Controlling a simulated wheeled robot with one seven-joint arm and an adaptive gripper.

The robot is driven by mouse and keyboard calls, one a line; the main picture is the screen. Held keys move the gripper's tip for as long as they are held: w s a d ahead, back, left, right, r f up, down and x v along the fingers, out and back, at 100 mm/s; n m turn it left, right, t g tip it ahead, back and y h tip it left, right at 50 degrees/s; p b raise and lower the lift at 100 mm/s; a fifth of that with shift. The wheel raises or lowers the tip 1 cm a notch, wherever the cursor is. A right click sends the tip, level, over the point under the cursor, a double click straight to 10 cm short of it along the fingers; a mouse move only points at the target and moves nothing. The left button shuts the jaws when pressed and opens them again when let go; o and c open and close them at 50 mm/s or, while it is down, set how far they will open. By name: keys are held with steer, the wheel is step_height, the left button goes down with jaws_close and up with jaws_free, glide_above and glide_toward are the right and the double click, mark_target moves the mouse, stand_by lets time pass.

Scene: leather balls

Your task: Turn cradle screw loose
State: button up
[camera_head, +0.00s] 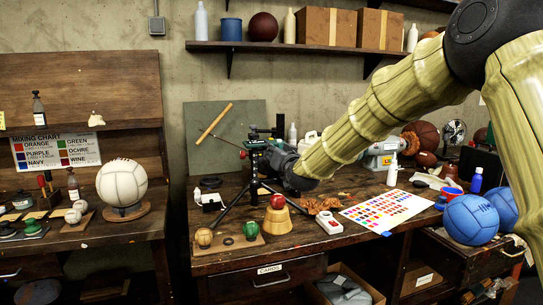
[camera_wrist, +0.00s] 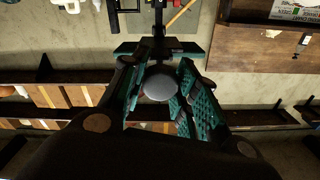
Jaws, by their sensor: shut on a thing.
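A black tripod (camera_head: 257,178) stands on the workbench, with a dark cradle head (camera_head: 257,144) on top. My gripper (camera_head: 268,148) reaches in from the right at the height of this head. In the wrist view my gripper (camera_wrist: 158,88) has its teal-padded fingers on both sides of a round grey knob (camera_wrist: 158,87), which looks like the cradle screw, and is shut on it. Dark bars of the cradle show just beyond the knob. In the head view my gripper and arm hide the screw, so its turn cannot be told.
A green board (camera_head: 224,137) leans behind. A shelf (camera_head: 290,47) runs above.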

steer(key=shift+d+n, duration=0.15)
steer(key=shift+n, duration=0.15)
steer(key=o, duration=1)
steer(key=shift+d, duration=0.1)
steer(key=shift+o, duration=0.2)
steer(key=shift+a, duration=0.2)
steer(key=v, duration=1.2)
